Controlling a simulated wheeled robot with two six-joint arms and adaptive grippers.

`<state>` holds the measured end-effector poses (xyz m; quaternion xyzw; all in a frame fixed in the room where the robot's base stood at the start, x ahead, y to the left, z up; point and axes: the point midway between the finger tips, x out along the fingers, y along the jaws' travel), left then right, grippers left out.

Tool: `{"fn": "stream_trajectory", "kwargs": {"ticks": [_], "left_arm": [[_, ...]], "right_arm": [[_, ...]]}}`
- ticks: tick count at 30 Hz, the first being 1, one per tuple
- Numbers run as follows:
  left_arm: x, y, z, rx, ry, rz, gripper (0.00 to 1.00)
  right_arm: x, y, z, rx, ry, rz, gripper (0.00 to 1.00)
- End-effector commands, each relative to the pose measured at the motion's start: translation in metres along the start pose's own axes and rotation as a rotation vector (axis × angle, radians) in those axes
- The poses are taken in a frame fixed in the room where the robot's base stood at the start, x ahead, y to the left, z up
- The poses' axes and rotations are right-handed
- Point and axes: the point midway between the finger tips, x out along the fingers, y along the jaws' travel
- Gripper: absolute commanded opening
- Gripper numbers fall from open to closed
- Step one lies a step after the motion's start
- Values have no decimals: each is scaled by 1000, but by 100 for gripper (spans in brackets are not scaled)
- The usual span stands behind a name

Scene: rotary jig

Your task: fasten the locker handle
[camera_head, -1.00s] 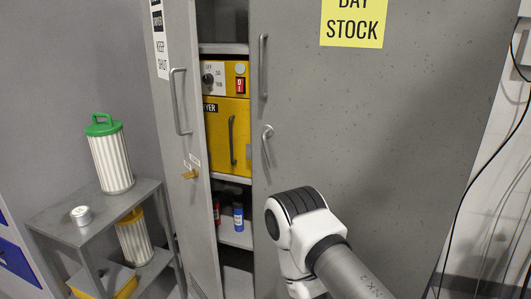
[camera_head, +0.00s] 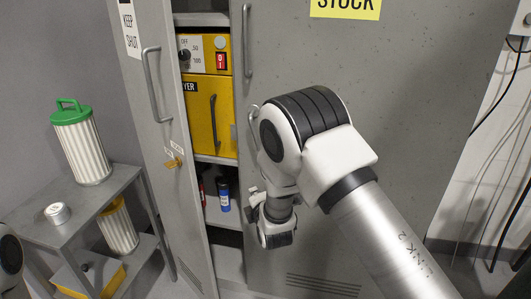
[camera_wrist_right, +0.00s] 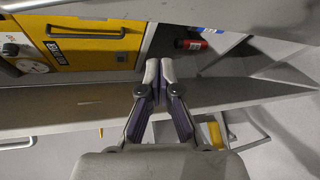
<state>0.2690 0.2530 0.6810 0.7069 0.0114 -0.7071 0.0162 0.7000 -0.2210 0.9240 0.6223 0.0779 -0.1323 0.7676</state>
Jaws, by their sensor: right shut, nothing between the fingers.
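The grey locker has a left door (camera_head: 150,110) standing ajar and a right door (camera_head: 420,110); shelves show in the gap. A bar handle (camera_head: 150,95) is on the left door, with a small brass-coloured latch (camera_head: 174,162) below it. The right door has a bar handle (camera_head: 246,40) and a curved grey lever handle (camera_head: 252,122), now partly hidden behind my right arm. My right gripper (camera_head: 255,197) is below the lever, near the gap, mostly hidden by its wrist. In the wrist view its fingertips (camera_wrist_right: 160,68) are together and empty. My left gripper is out of view.
A yellow box (camera_head: 208,118) sits on a locker shelf, with a blue bottle (camera_head: 224,195) and a red bottle (camera_wrist_right: 191,44) below. A grey side stand (camera_head: 85,210) at left holds a green-topped filter (camera_head: 80,145) and a small tin (camera_head: 57,212).

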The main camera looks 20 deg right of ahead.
Motion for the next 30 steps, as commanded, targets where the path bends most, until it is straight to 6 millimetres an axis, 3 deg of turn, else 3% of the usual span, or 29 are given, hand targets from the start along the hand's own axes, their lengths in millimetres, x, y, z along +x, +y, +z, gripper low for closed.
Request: {"fn": "stream_trajectory", "kwargs": {"ticks": [1,3,6,20,23,30], "left_arm": [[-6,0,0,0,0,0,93],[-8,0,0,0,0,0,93],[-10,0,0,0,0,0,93],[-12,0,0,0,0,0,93],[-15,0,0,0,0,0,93],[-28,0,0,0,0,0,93]], "right_arm": [[1,38,-1,-2,0,57,0],[-1,73,-2,-7,1,112,0],[-6,101,-2,-12,0,153,0],[-2,108,0,-8,-2,161,0],[10,111,0,-6,-2,161,0],[59,119,1,-6,-3,161,0]]}}
